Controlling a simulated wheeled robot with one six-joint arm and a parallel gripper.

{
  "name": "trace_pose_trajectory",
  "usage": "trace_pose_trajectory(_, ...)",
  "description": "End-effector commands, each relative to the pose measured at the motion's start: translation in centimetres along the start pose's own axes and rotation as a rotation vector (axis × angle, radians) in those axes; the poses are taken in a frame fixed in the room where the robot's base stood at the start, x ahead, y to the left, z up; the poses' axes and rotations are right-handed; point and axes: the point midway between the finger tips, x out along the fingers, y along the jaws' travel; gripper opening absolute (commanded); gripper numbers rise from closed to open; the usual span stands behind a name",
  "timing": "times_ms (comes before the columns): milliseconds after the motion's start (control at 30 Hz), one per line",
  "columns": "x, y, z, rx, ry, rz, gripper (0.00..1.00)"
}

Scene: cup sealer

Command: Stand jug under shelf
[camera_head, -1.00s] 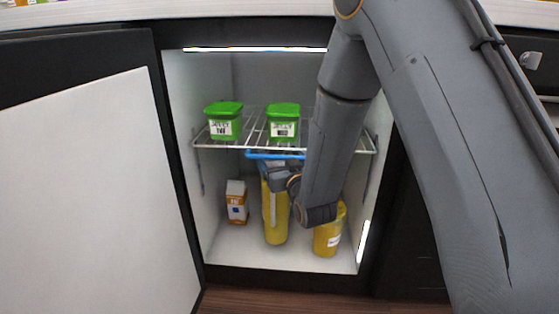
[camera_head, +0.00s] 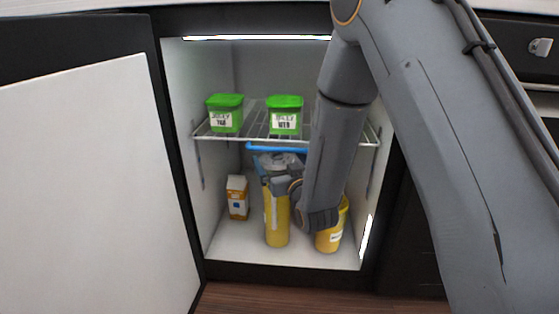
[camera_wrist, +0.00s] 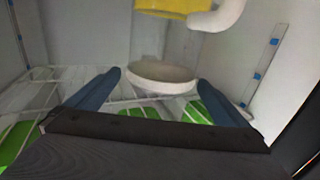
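The jug (camera_head: 277,222) is tall and upright, with a yellow body and a clear, pale top. It stands inside the open cabinet, below the wire shelf (camera_head: 237,136). My gripper (camera_head: 277,184) is at its upper part, and my wrist covers some of its right side. In the wrist view, which appears upside down, a white rim (camera_wrist: 162,77) sits between my two blue fingers (camera_wrist: 159,80). The yellow body (camera_wrist: 175,6) and a white handle (camera_wrist: 222,12) show at the top. The fingers appear closed to the rim's width; their contact is not clear.
Two green-lidded tubs (camera_head: 225,115) (camera_head: 285,117) stand on the shelf. The cabinet door (camera_head: 90,190) is open on the left.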

Motion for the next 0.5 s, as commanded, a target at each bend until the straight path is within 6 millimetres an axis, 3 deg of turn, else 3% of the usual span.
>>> trace_pose_trajectory(267, -0.7, 0.0, -0.2, 0.000, -0.002, 0.000, 1.00)
trace_pose_trajectory(500, -5.2, 0.0, -0.4, 0.000, -0.004, 0.000, 1.00)
